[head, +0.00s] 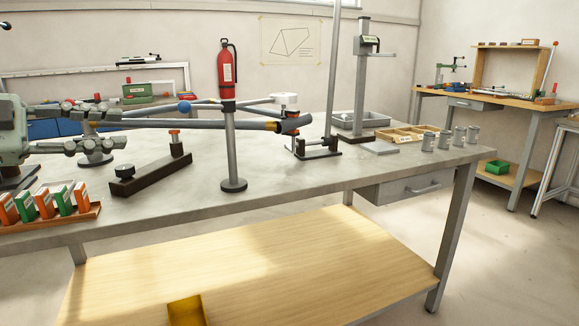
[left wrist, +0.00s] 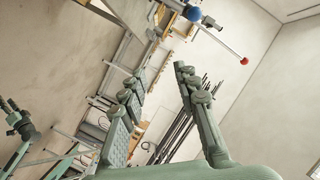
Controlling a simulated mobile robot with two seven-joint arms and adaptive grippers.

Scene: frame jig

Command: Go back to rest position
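My left gripper (head: 122,128) comes in from the left edge of the head view, above the workbench (head: 330,185). Its two ribbed grey-green fingers are spread apart. In the left wrist view the fingers (left wrist: 156,78) are open with nothing held between them. A dark tube frame (head: 235,123) on a grey post stands beyond the fingertips; its left part lines up with the finger gap, and I cannot tell how far behind it lies. My right gripper is in neither view.
Green and orange boxes (head: 43,204) stand in a tray below my left gripper. A dark clamp bar (head: 153,174), a height gauge (head: 362,80) and several grey cans (head: 445,138) stand on the bench.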

